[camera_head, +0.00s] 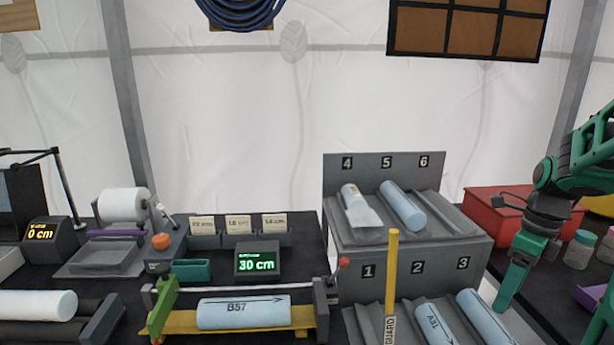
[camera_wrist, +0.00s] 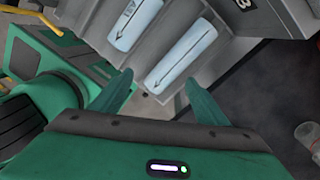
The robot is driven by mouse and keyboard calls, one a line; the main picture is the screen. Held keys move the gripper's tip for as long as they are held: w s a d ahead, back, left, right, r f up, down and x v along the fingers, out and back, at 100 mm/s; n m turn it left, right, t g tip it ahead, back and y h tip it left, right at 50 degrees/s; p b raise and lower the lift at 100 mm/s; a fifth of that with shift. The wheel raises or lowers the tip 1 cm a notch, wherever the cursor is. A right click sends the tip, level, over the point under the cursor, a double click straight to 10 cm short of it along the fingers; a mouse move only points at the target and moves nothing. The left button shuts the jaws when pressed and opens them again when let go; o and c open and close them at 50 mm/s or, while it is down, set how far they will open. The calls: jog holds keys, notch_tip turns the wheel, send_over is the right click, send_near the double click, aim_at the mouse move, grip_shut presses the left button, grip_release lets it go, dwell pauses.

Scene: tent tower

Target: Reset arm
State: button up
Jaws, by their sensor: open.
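My gripper (camera_head: 511,285) is at the right in the head view, pointing down beside the right end of the numbered rack (camera_head: 455,258). In the wrist view my gripper (camera_wrist: 158,95) has its two green fingers spread apart with nothing held between them. Beyond the fingertips, two light-blue cylinders lie in the rack's lower troughs: one near the right finger (camera_wrist: 185,58) and one further left (camera_wrist: 133,22). They also show in the head view, under label 3 (camera_head: 485,317) and under label 2 (camera_head: 434,322).
A blue cylinder marked B57 (camera_head: 243,313) lies on a yellow fixture at the front. A yellow post (camera_head: 393,275) stands before the rack. Two cylinders (camera_head: 402,206) lie on the upper tier. A red box (camera_head: 497,210) and jars (camera_head: 579,249) stand at the right.

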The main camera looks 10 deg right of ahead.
jog(key=s+a+n, duration=0.4)
jog(key=s+n, duration=0.3)
jog(key=n, duration=0.5)
jog(key=s+a+n+h, duration=0.1)
jog(key=s+a+n, duration=0.4)
jog(key=n, duration=0.6)
jog(key=shift+s+a+r+n, duration=0.2)
jog(key=shift+s+r+n, duration=0.25)
jog(key=shift+s, duration=0.5)
